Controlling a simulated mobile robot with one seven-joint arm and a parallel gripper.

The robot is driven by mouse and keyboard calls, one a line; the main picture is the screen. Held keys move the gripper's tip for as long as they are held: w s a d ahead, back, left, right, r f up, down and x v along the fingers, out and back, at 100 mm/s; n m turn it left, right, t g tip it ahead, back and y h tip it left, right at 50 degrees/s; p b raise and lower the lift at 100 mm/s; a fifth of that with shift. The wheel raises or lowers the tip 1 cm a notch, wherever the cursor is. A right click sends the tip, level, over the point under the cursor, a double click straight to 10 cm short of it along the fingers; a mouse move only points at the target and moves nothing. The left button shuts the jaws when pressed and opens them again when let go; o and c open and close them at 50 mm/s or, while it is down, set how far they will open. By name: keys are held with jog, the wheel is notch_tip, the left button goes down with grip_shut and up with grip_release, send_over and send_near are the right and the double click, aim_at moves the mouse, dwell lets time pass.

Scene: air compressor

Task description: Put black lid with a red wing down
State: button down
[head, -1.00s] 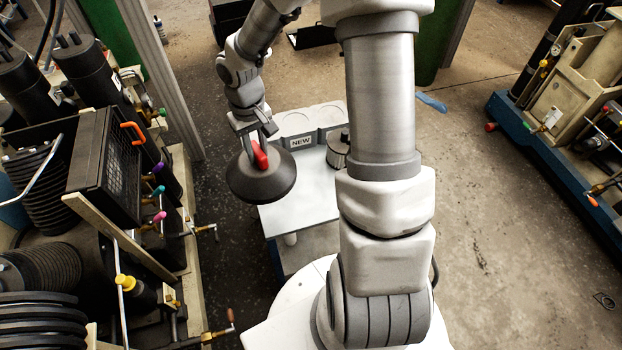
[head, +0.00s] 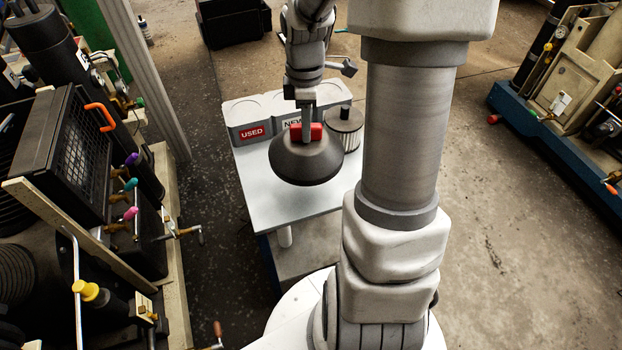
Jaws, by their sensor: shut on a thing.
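The black lid (head: 306,163) is a wide dark cone with a red wing (head: 296,132) on its top. My gripper (head: 307,135) is shut on the red wing and holds the lid roughly level. The lid shows in front of the white table top (head: 256,192), over its middle. Whether its underside touches the table or hangs above it, I cannot tell for sure. The lid hides part of the table and part of the label behind it.
A grey holder with a red USED label (head: 252,132) and a NEW label (head: 293,123) stands along the table's back edge. A ribbed filter cylinder (head: 345,127) stands right of the lid. Compressor machinery (head: 75,150) stands left. The table's front left is clear.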

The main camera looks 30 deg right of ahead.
aim_at(319, 125)
jog(key=d+f+n+b, duration=0.1)
jog(key=s+d+f+n+b, duration=0.1)
jog(key=n+b, duration=0.1)
jog(key=shift+s+d+f+b, duration=0.1)
jog(key=shift+s+d+b, duration=0.1)
jog(key=shift+b, duration=0.1)
jog(key=w+a+f+b, duration=0.3)
jog(key=w+a+f, duration=0.4)
jog(key=w+f, duration=0.2)
jog(key=shift+f+n+b, duration=0.3)
jog(key=shift+f+b, duration=0.1)
jog(key=shift+f, duration=0.5)
jog(key=shift+f, duration=0.15)
jog(key=c, duration=0.7)
grip_release()
